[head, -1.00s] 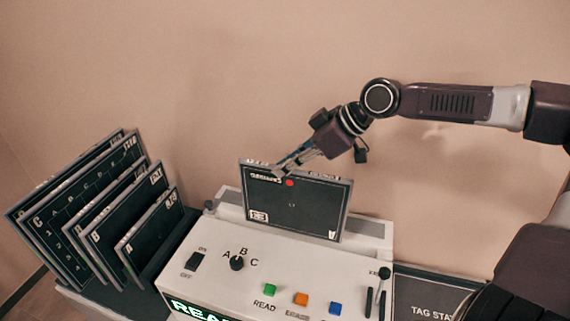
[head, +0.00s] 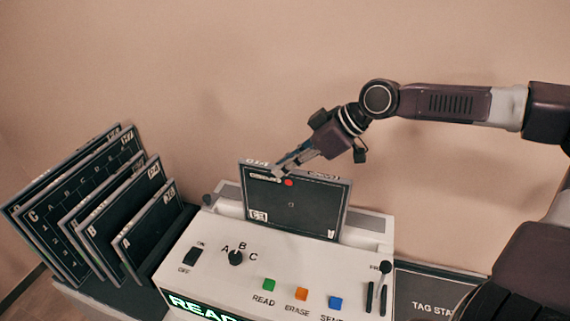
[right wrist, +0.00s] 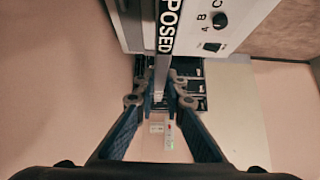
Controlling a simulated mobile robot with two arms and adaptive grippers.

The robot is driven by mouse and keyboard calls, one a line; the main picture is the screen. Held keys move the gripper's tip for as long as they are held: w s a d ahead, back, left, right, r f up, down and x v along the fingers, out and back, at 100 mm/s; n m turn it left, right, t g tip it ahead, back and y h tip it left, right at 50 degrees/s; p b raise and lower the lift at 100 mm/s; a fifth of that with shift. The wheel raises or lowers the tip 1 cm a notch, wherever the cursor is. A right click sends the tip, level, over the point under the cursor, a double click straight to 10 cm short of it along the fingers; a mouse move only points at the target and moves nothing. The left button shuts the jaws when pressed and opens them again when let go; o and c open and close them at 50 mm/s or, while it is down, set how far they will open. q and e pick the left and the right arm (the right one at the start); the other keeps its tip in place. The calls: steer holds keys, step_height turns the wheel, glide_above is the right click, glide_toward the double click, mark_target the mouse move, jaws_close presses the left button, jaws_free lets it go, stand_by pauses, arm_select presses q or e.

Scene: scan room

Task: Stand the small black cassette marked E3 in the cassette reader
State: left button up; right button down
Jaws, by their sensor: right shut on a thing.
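A black cassette (head: 300,212) with a grey rim, a red dot and small white labels stands upright at the slot along the back of the white cassette reader (head: 208,262). Its lower edge is hidden at the slot, so I cannot tell how deep it sits. In the right wrist view the fingers (right wrist: 160,95) close on the grey rim, beside the letters "POSED". My left gripper is out of view.
A rack (head: 172,255) at left holds several larger dark cassettes (head: 85,205), leaning. The reader's front has a knob (head: 236,258), a switch and green, orange and blue buttons. A dark "TAG STATION" plate (head: 425,290) lies to the right. The wall is behind.

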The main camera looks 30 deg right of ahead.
mark_target(321, 174)
steer(key=shift+f+b, duration=3.9)
steer(key=shift+f, duration=0.75)
steer(key=c, duration=1.9)
jaws_free()
steer(key=shift+s+f, duration=0.1)
steer(key=shift+v, duration=6.05)
